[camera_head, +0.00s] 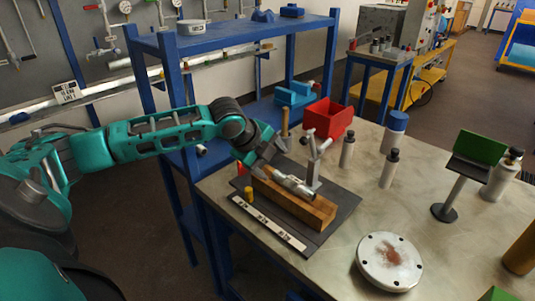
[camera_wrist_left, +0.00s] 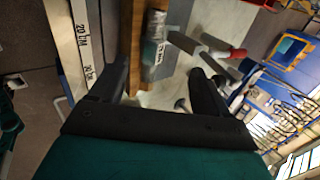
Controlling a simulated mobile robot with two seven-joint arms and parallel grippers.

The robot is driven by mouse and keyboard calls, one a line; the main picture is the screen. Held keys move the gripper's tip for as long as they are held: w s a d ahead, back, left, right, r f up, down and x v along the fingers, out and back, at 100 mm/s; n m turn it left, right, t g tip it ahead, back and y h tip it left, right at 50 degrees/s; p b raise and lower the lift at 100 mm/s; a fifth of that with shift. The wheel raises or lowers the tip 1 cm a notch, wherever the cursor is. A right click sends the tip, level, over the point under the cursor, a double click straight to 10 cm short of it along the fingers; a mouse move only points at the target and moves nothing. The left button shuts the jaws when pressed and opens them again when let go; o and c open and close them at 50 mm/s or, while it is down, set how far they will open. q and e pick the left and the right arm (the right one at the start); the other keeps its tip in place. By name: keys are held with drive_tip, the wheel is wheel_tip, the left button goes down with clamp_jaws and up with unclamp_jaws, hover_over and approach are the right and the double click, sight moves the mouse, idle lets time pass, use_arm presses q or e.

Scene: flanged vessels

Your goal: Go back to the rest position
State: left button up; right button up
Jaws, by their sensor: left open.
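My left gripper (camera_head: 264,158) reaches in from the left, above the back left part of a dark mat (camera_head: 340,213) on the workbench. Its jaws are open. In the left wrist view its two dark fingers stand apart with a gap (camera_wrist_left: 160,72) between them. Beyond the gap lie a wooden block (camera_head: 300,205) and a silver cylindrical tool (camera_head: 296,186) resting on it. The tool also shows in the left wrist view (camera_wrist_left: 156,28). The gripper hides the tool's far end in the head view. My right gripper is not in view.
A white label strip (camera_head: 268,223) lies along the mat's front. A metal stand (camera_head: 314,168), a red bin (camera_head: 328,118) and several bottles are close behind. A round flange (camera_head: 389,262) and green-topped stand (camera_head: 478,150) are to the right. A blue shelf (camera_head: 215,42) rises behind the arm.

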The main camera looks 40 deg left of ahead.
use_arm(q)
drive_tip(key=shift+s+r, duration=0.35)
drive_tip(key=shift+r, duration=0.3)
drive_tip(key=s+d+f+n+g+h, duration=0.1)
drive_tip(key=s+d+f+n, duration=0.1)
drive_tip(key=s+d+f, duration=0.45)
drive_tip(key=s+d+f+n+g+h, duration=0.1)
drive_tip(key=s+d+f+n, duration=0.25)
drive_tip(key=d, duration=0.65)
drive_tip(key=s+f+n+g+y, duration=0.2)
drive_tip(key=s+f+n, duration=0.1)
drive_tip(key=s+n, duration=1.1)
drive_tip(key=w+d+f+m+t+h, duration=0.1)
drive_tip(key=w+d+f+m+t, duration=0.2)
drive_tip(key=w+f+t, duration=0.2)
wheel_tip(320, 180, down, 4)
drive_tip(key=t, duration=0.2)
drive_tip(key=shift+w+d+t, duration=0.25)
drive_tip(key=shift+w+t, duration=0.05)
drive_tip(key=shift+w, duration=0.05)
